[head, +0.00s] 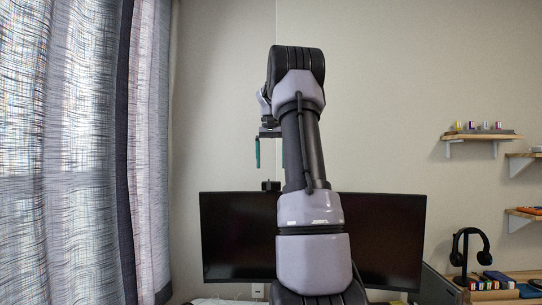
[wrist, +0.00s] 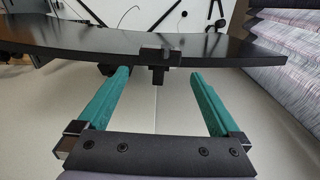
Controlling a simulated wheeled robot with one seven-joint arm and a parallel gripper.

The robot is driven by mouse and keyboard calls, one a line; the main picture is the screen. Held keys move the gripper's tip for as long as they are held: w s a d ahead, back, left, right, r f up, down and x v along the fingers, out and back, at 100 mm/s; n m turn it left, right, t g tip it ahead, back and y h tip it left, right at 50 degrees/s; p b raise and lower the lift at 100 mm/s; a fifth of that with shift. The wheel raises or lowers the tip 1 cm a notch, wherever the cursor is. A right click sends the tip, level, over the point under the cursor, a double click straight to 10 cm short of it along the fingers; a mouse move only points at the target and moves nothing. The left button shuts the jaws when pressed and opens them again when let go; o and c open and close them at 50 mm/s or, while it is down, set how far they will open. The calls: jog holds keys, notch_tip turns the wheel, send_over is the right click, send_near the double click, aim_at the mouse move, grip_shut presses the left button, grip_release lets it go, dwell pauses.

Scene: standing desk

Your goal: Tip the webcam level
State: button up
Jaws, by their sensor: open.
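The webcam (head: 271,185) is a small black block on the top edge of the wide black monitor (head: 238,235). In the wrist view the webcam (wrist: 157,57) sits on the monitor's edge (wrist: 220,46), between the two teal fingers but beyond or near their tips. My gripper (wrist: 158,75) is open and empty. In the head view my gripper (head: 257,152) hangs above and a little left of the webcam, apart from it. The webcam's exact tilt is too small to tell. My arm hides the middle of the monitor.
A patterned curtain (head: 70,150) hangs at the left. Wall shelves (head: 485,137) with small items are at the right. A headphone stand (head: 465,255) stands right of the monitor. The wall above the monitor is clear on both sides of my arm.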

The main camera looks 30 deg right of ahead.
aim_at(271, 182)
jog(key=shift+r, duration=1.5)
jog(key=shift+s+a, duration=0.1)
jog(key=shift+a, duration=0.05)
jog(key=s+a+f+n+t, duration=0.1)
jog(key=s+a+t, duration=0.1)
jog(key=s+a, duration=0.55)
jog(key=s+a+n+t, duration=0.15)
jog(key=s+a, duration=0.25)
jog(key=a, duration=0.7)
jog(key=s+a+f+n+t+y, duration=0.1)
jog(key=s+a+f+t+y, duration=0.1)
jog(key=s+a+f, duration=0.8)
jog(key=s+t, duration=0.1)
jog(key=s, duration=0.2)
jog(key=shift+s+a+f+y, duration=0.15)
jog(key=shift+s+f+y, duration=0.15)
jog(key=shift+s+f, duration=0.1)
